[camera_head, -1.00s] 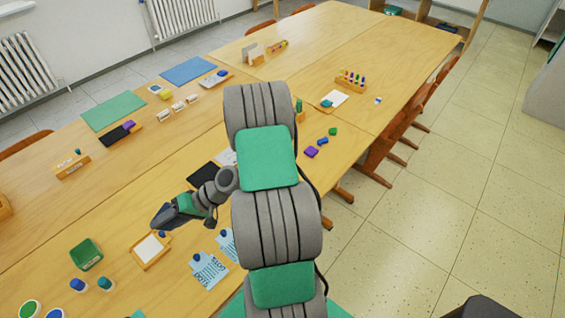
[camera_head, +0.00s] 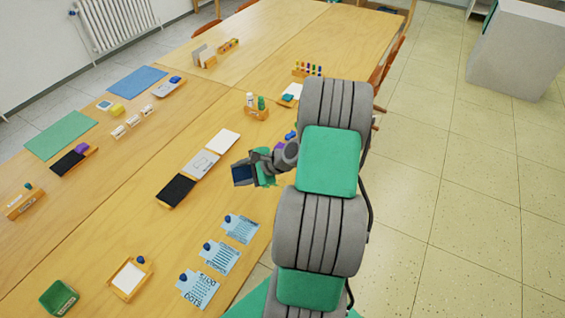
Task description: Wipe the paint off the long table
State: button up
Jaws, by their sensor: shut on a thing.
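The long table (camera_head: 130,220) has a light wood top and runs from the lower left to the top right. My gripper (camera_head: 240,175) is over its right part, just right of a row of black, grey and white cards (camera_head: 200,164). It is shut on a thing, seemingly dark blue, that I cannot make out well. I cannot pick out a clear paint mark on the wood. Small blue and purple pieces (camera_head: 281,146) lie partly hidden behind my arm.
Three light-blue cards with dark blue knobs (camera_head: 219,256) lie near the right edge. A green tray (camera_head: 58,298), a framed white card (camera_head: 128,278) and a bottle holder (camera_head: 256,112) stand on the table. Green (camera_head: 60,134) and blue (camera_head: 137,81) mats lie far left.

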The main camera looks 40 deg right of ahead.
jog(key=s+d+f+m+t+h+b, duration=0.1)
jog(key=s+d+m+t+h, duration=0.3)
jog(key=d+m, duration=1)
notch_tip(320, 180, down, 5)
jog(key=b, duration=0.5)
jog(key=shift+d+f, duration=0.1)
jog(key=shift+d, duration=0.05)
